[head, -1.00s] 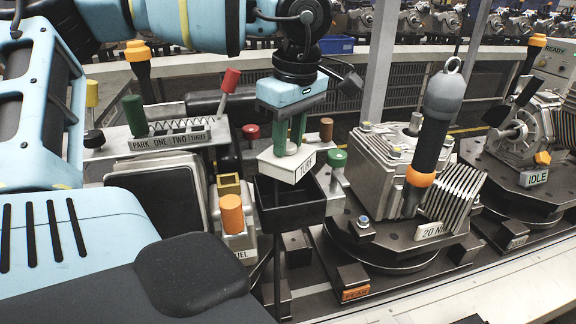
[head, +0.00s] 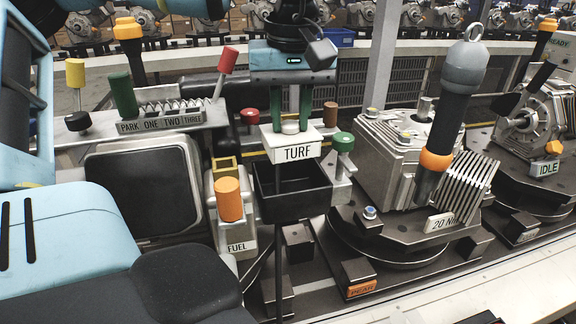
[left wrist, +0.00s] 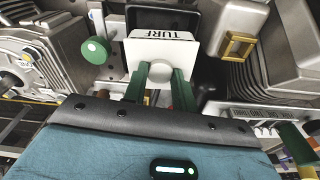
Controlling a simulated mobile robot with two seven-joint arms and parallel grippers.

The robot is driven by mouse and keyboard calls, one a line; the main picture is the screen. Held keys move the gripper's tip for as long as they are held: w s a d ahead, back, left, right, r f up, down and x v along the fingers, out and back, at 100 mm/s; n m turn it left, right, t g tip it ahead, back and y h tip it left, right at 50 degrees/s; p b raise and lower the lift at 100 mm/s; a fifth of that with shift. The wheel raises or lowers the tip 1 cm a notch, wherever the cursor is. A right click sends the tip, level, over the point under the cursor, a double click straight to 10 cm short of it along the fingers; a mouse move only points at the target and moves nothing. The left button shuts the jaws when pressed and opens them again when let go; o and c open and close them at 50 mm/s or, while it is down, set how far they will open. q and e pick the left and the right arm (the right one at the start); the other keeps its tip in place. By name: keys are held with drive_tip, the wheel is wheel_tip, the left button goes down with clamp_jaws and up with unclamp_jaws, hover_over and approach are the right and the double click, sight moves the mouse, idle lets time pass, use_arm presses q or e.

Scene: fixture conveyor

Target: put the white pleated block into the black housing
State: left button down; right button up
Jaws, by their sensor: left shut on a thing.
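A white block (head: 299,150) with "TURF" on its front face hangs just above the black housing (head: 293,208), an open-topped box. I cannot make out pleats on the block. My left gripper (head: 291,122) points down with green fingers shut on the small white knob on its top. In the left wrist view the block (left wrist: 165,50) sits beyond the fingertips (left wrist: 160,72), its label upside down, with the dark housing (left wrist: 165,12) behind it. The block looks level and roughly square to the opening, apart from its floor. My right gripper is not in view.
A green-capped knob (head: 343,142) stands close at the opening's right. An orange cap (head: 229,200) on the "FUEL" part and a brass square piece (head: 226,167) are at its left. A red-tipped lever (head: 228,60) rises behind. A tall black-handled tool (head: 447,120) stands at the right.

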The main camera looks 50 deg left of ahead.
use_arm(q)
drive_tip(key=shift+m, duration=0.3)
approach(290, 169)
drive_tip(key=shift+s+d+f, duration=0.45)
drive_tip(key=shift+d+f, duration=0.05)
drive_tip(key=shift+f, duration=0.5)
drive_tip(key=shift+s+d+f, duration=0.45)
drive_tip(key=shift+s+f, duration=0.05)
drive_tip(key=shift+f, duration=0.45)
drive_tip(key=shift+s+d+f, duration=0.45)
drive_tip(key=shift+d+f, duration=0.05)
drive_tip(key=shift+f, duration=0.5)
drive_tip(key=shift+f, duration=0.25)
drive_tip(key=c, duration=1.1)
unclamp_jaws()
drive_tip(key=shift+r, duration=0.1)
drive_tip(key=r, duration=0.8)
drive_tip(key=s+d+r, duration=0.1)
drive_tip(key=r, duration=0.3)
drive_tip(key=shift+d+r, duration=0.1)
drive_tip(key=shift+r, duration=0.05)
